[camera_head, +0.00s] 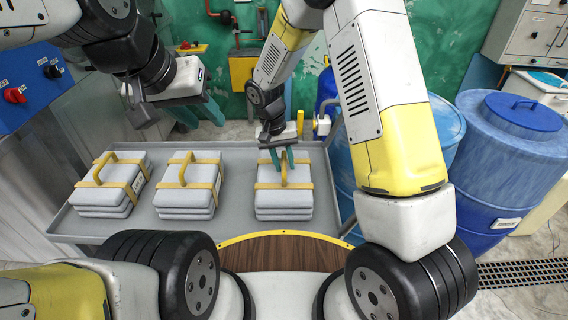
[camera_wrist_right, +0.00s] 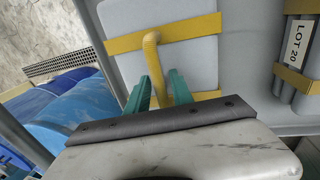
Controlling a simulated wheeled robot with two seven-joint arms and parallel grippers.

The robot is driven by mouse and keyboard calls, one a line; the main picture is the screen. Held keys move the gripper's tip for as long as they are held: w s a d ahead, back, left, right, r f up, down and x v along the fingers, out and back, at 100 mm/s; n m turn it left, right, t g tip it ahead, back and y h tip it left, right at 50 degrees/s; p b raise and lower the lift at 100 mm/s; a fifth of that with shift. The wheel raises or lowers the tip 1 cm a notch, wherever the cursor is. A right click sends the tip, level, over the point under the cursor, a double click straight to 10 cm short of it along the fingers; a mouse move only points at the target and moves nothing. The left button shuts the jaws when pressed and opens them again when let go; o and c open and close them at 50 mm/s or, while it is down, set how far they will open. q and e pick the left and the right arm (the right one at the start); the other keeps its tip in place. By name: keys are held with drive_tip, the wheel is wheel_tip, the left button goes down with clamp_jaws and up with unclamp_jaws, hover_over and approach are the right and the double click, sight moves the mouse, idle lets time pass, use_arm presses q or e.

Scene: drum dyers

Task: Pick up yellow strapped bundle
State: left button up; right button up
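Three grey stacked bundles with yellow straps and arched yellow handles lie in a row on a grey tray table: a left bundle (camera_head: 101,197), a middle bundle (camera_head: 185,200) and a right bundle (camera_head: 283,201). My right gripper (camera_head: 283,160) is over the right bundle, its green fingers down at the handle. In the right wrist view, the fingers (camera_wrist_right: 159,92) stand open on either side of the yellow handle (camera_wrist_right: 151,45), with a gap visible beside it. My left gripper (camera_head: 199,114) is open and empty, above and behind the table, away from the bundles.
The grey tray table (camera_head: 240,160) has a raised rim and clear room between the middle and right bundles. Blue drums (camera_head: 510,150) stand close to its right. A blue control panel (camera_head: 30,85) is at the left.

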clamp_jaws()
drive_tip(key=shift+r, duration=0.1)
idle(1.1)
